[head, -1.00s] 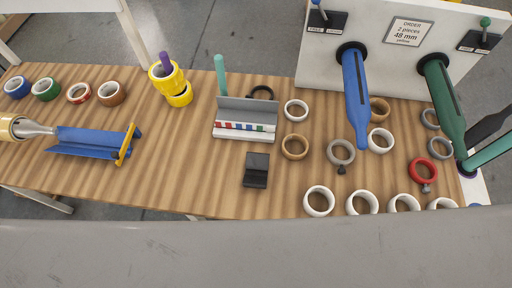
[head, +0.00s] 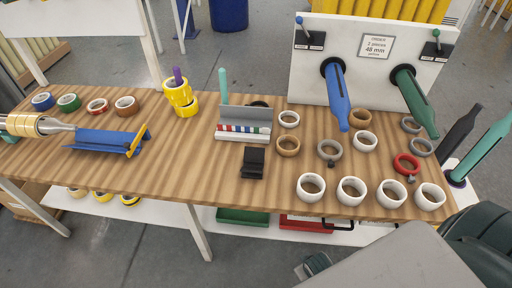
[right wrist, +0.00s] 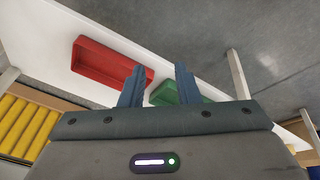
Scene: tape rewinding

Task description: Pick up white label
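A grey label holder (head: 243,113) stands at mid-table in the head view. A row of small labels or flags in red, blue, green and white (head: 242,129) lies along its front; the single white label is too small to tell apart surely. My right gripper (right wrist: 160,70) is open and empty in the right wrist view, with its two blue-grey fingers apart over the lower shelf. It is away from the label holder. My left gripper is not in view.
A black block (head: 253,163) stands in front of the holder. White rolls (head: 311,187) line the front right edge. Blue (head: 338,98) and green (head: 414,103) spindles stick out from the white panel. A red tray (right wrist: 107,66) and green tray (right wrist: 165,94) sit on the lower shelf.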

